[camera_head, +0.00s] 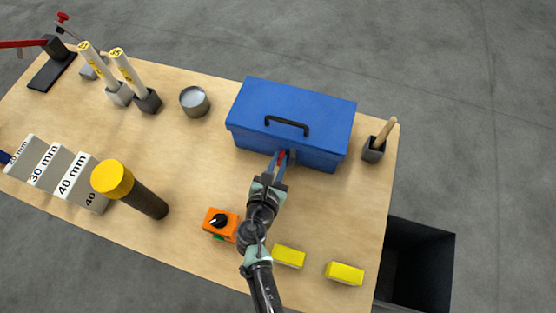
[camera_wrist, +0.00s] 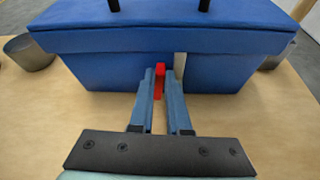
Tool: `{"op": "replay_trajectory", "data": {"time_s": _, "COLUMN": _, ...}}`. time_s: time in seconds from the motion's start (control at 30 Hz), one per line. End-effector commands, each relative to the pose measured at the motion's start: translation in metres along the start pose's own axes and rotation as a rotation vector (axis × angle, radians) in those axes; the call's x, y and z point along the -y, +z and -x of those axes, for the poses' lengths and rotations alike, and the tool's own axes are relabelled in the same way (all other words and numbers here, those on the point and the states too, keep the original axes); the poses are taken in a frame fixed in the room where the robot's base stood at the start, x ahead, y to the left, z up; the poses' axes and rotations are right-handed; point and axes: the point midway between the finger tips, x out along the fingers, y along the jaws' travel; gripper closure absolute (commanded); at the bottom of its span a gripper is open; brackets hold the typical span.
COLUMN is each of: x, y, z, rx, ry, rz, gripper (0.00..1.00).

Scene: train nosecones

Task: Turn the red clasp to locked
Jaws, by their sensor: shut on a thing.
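The red clasp (camera_wrist: 160,76) is on the front of the blue toolbox (camera_wrist: 105,68), just below the lid edge. It stands upright between my gripper's fingers in the wrist view. My gripper (camera_wrist: 164,80) is shut on the clasp, with its blue fingers on either side. A pale vertical plate (camera_wrist: 180,66) shows on the box front just right of the clasp. In the head view, my gripper (camera_head: 281,158) reaches the front of the toolbox (camera_head: 285,105), and a little of the clasp (camera_head: 282,155) shows between the fingers. The lid is down.
A grey holder with a wooden handle (camera_head: 374,150) stands right of the toolbox. A round metal tin (camera_head: 194,101) is at its left. An orange box with a black knob (camera_head: 221,223) and yellow blocks (camera_head: 289,256) lie near my arm. A dark bin (camera_head: 418,266) is beyond the table's right edge.

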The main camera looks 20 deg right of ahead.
Motion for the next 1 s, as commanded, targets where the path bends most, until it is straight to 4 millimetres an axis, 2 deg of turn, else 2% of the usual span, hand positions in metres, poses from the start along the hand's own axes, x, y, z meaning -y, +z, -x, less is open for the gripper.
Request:
{"op": "replay_trajectory", "data": {"time_s": 0.6, "x": 0.015, "y": -0.009, "z": -0.003, "rx": 0.001, "ry": 0.203, "rz": -0.490, "gripper": 1.00}}
{"op": "replay_trajectory", "data": {"time_s": 1.0, "x": 0.019, "y": -0.010, "z": -0.004, "rx": -0.001, "ry": 0.294, "rz": -0.705, "gripper": 1.00}}
